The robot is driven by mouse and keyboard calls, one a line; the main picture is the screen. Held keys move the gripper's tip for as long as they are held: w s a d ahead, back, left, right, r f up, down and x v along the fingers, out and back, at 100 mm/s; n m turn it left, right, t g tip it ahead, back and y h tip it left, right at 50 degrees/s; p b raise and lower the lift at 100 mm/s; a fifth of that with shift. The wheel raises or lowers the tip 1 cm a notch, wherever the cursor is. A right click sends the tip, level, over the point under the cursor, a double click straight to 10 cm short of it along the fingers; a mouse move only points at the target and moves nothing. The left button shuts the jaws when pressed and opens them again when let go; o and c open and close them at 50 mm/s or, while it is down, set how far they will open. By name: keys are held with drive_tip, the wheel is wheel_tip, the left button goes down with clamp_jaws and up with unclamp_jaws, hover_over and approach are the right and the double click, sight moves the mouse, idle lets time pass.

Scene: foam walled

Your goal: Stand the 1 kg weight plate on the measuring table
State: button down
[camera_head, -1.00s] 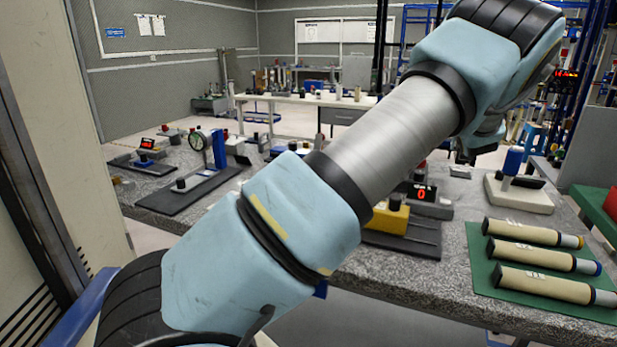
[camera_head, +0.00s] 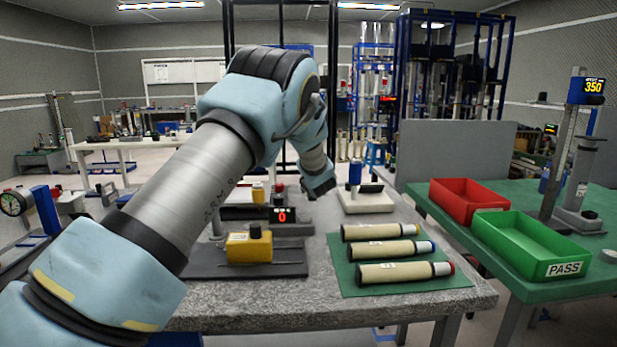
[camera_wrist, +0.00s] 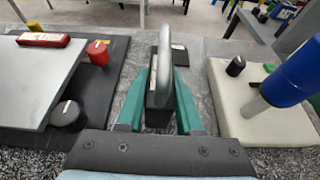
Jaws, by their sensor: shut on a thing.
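In the wrist view my gripper (camera_wrist: 161,88) has teal fingers closed on a grey weight plate (camera_wrist: 165,45). The plate is upright, seen nearly edge-on, with its rounded edge rising above the fingers. Its lower part is hidden between them. In the head view my gripper (camera_head: 326,188) hangs at the end of the arm over the grey granite-topped table (camera_head: 240,300); the plate is too small to make out there. I cannot tell which surface is the measuring table.
A white base with a blue-handled post (camera_head: 362,197) stands right of my gripper. A black base with a yellow block (camera_head: 249,247) and red display (camera_head: 282,215) is left. Red (camera_head: 466,199) and green bins (camera_head: 532,246) are further right.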

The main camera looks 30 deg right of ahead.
drive_tip(key=shift+f+p, duration=0.35)
drive_tip(key=shift+f, duration=1.5)
drive_tip(key=shift+f, duration=0.15)
drive_tip(key=c, duration=1)
unclamp_jaws()
drive_tip(key=shift+f, duration=0.2)
drive_tip(key=o, duration=0.4)
drive_tip(key=shift+o, duration=0.2)
drive_tip(key=shift+r, duration=0.1)
